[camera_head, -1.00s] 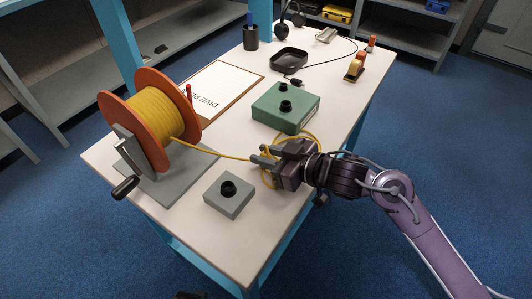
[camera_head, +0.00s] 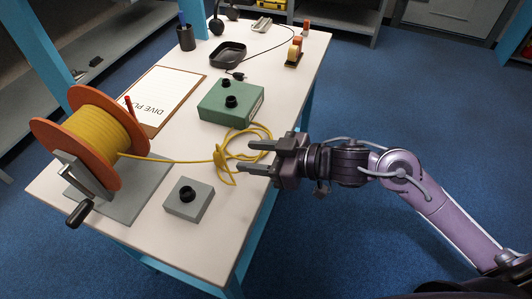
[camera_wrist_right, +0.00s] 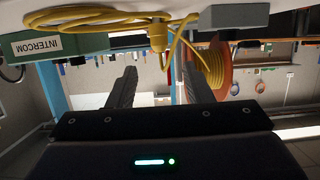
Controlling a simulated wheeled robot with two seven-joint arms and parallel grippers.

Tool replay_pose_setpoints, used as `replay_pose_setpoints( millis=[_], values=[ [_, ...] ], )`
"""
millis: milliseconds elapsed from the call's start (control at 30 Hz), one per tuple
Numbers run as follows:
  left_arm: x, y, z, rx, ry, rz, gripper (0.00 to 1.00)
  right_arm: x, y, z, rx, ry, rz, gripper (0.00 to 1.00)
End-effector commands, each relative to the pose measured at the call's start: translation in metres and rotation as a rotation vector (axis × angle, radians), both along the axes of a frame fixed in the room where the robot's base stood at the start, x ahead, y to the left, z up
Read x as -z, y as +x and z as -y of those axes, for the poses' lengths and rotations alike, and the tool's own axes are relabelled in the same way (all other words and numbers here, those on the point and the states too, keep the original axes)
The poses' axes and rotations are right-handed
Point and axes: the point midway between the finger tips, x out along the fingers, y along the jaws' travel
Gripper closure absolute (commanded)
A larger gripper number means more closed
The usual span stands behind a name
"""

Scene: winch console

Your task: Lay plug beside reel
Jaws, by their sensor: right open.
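The yellow plug (camera_head: 219,155) is at the end of the reel's yellow cable, among loose loops near the table's right edge. It also shows in the right wrist view (camera_wrist_right: 158,36), beyond the fingers. The reel (camera_head: 92,138), with orange flanges and yellow cable, stands on a grey base plate at the table's left; cable runs from it to the loops. My right gripper (camera_head: 246,156) is open and empty, just right of the plug, its fingers pointing left toward it. My left gripper is not in view.
The green intercom box (camera_head: 231,101) stands behind the loops. A clipboard (camera_head: 165,96) lies behind the reel. Bare table (camera_head: 168,174) shows between reel plate and loops.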

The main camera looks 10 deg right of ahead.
Motion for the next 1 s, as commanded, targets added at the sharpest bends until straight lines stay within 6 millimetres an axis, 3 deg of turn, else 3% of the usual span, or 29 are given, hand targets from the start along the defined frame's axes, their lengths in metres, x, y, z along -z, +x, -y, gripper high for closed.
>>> replay_pose_setpoints(
  millis=[100,300,1000],
  values=[
    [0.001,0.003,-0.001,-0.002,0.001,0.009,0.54,-0.004,-0.008,0.013,0.003,0.000,-0.003,0.54],
    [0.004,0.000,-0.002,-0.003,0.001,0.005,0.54,-0.008,-0.014,0.022,0.000,0.001,0.001,0.54],
    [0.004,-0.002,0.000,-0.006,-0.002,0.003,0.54,-0.008,-0.015,0.022,0.000,0.001,0.000,0.54]
  ],
)
